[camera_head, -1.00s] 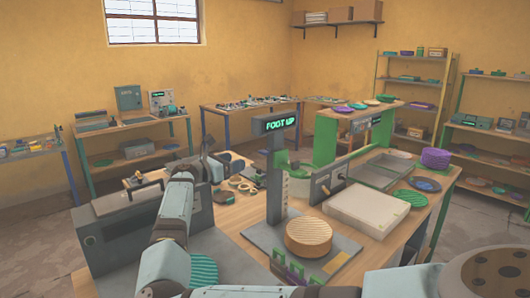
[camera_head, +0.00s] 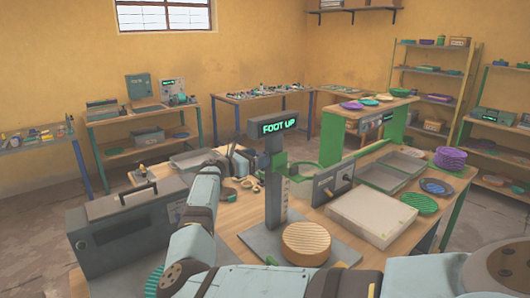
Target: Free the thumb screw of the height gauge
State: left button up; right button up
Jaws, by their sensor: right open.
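A grey upright post (camera_head: 272,195) with marks on its side stands on a flat grey base plate (camera_head: 258,242). I take this post to be the height gauge, but cannot be sure. A green arm (camera_head: 305,166) shows right of it. I cannot make out a thumb screw. A round ribbed tan block (camera_head: 305,244) sits on the base plate. My left gripper is not in view.
A grey box with a handle (camera_head: 128,225) stands at the left of the bench. A pale flat box (camera_head: 374,214), a grey panel (camera_head: 333,183) and green plates (camera_head: 419,202) are to the right. Small rings (camera_head: 248,183) lie near the gripper. My arm crosses the foreground.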

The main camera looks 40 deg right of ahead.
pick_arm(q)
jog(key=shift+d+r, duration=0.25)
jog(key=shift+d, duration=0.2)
pick_arm(e)
jog(key=shift+d, duration=0.6)
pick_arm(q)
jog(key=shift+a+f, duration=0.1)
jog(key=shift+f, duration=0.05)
pick_arm(e)
jog(key=shift+c, duration=0.8)
jog(key=c, duration=0.8)
jog(key=shift+o, duration=0.2)
